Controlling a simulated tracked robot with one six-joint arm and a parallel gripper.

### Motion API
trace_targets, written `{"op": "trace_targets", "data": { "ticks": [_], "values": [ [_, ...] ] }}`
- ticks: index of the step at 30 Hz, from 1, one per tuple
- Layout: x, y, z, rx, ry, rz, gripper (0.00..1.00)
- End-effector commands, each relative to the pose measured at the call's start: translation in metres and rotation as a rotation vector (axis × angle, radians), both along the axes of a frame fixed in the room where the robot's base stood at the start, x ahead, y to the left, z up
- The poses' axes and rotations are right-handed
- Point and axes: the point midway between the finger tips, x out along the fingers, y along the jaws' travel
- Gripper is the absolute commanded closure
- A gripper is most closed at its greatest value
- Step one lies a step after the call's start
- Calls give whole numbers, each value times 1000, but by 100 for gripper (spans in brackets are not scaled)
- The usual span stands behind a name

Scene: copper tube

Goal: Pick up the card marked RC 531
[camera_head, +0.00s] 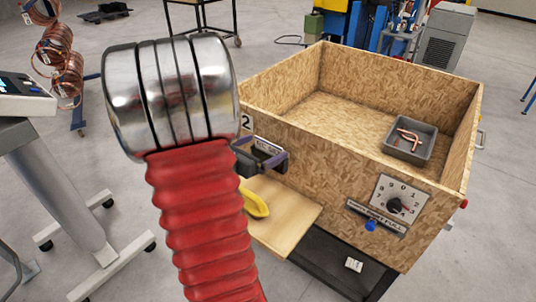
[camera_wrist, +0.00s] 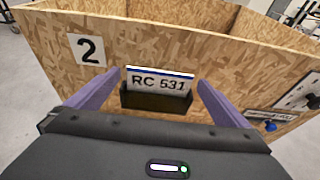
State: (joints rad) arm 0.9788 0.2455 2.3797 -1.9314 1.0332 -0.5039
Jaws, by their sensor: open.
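The card marked RC 531 (camera_wrist: 159,80) stands in a dark holder (camera_wrist: 157,101) on the outer wall of a wooden box. It is white with a blue stripe along its top. In the head view the card (camera_head: 268,146) shows small, partly behind my gripper (camera_head: 262,160). My gripper is open, and in the wrist view its two purple fingers (camera_wrist: 150,92) stand to the left and right of the card. The fingers look apart from the card. How far their tips are from the wall cannot be told.
The wooden box (camera_head: 440,168) has a grey tray (camera_head: 410,152) with copper pieces inside, and a dial (camera_head: 396,203) on its front. A yellow object (camera_head: 255,204) lies on a wooden shelf (camera_head: 284,222) below my gripper. Coiled copper tube (camera_head: 62,50) hangs at the far left.

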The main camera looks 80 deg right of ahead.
Motion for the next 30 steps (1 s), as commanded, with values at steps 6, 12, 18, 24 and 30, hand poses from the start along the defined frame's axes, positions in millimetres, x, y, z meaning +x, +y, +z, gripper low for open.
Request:
{"op": "trace_targets", "data": {
  "ticks": [6,12,18,24,30],
  "values": [
    [-10,-26,-7,1,2,-3,0],
    [-12,-32,-9,0,1,0,0],
    [-12,-31,-9,0,1,0,0],
    [-12,-31,-9,0,1,0,0],
    [-12,-31,-9,0,1,0,11]
  ]
}}
